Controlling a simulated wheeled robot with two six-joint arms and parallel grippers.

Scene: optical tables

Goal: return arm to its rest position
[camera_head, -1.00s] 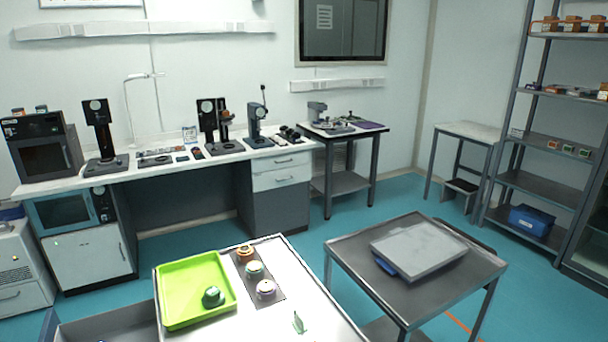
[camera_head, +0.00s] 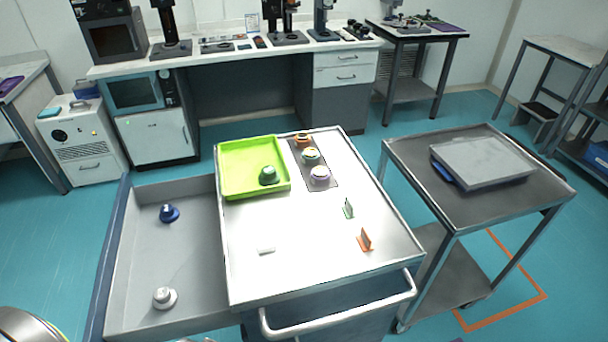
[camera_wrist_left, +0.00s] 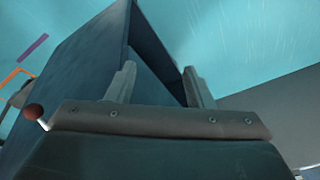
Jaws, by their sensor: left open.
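My left gripper (camera_wrist_left: 160,88) shows in the left wrist view with its two fingers apart and nothing between them. Beyond the fingers are a dark blue-grey panel (camera_wrist_left: 75,75) and the teal floor; I cannot tell how far the fingertips are from the panel. Neither gripper can be made out in the head view. My right gripper is not in view.
A white-topped cart (camera_head: 290,235) holds a green tray (camera_head: 232,188) with a green-capped item (camera_head: 268,175). A grey bin (camera_head: 138,265) on its left holds a blue piece (camera_head: 169,213) and a white piece (camera_head: 165,297). A metal cart (camera_head: 410,155) stands right. Teal floor lies between cart and bench.

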